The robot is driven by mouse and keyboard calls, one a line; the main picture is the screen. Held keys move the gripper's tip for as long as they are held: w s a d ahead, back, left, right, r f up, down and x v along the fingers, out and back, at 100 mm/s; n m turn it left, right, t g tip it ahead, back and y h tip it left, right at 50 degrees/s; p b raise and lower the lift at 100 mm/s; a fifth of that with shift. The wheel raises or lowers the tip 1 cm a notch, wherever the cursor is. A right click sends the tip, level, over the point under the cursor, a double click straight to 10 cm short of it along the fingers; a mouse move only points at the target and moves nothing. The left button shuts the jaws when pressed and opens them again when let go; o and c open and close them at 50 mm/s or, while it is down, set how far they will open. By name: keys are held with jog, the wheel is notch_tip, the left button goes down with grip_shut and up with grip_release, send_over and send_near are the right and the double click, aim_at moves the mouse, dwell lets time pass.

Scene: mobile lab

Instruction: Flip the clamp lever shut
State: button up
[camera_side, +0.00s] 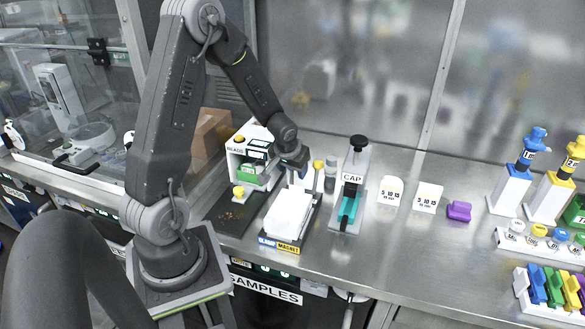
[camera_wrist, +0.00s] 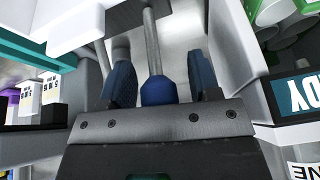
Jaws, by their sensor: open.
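The clamp station (camera_side: 285,244) stands on the bench, with a front label that reads as clamp in blue and magnet in yellow, and a white block (camera_side: 288,214) on it. My gripper (camera_side: 297,158) is above its back part. In the wrist view a grey lever rod (camera_wrist: 152,40) ends in a blue knob (camera_wrist: 158,91), apparently the clamp lever. My open gripper (camera_wrist: 160,68) has one blue finger on each side of this knob, with gaps visible. In the side view the blue knob is hidden by my gripper.
A yellow knob (camera_side: 318,166) stands just right of my gripper. The CAP stand (camera_side: 350,190) is close on the right. Bare bench (camera_side: 400,255) lies in front right.

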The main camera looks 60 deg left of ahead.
jog(key=v, duration=1.3)
jog(key=shift+r, duration=0.35)
jog(key=shift+s+d, duration=0.15)
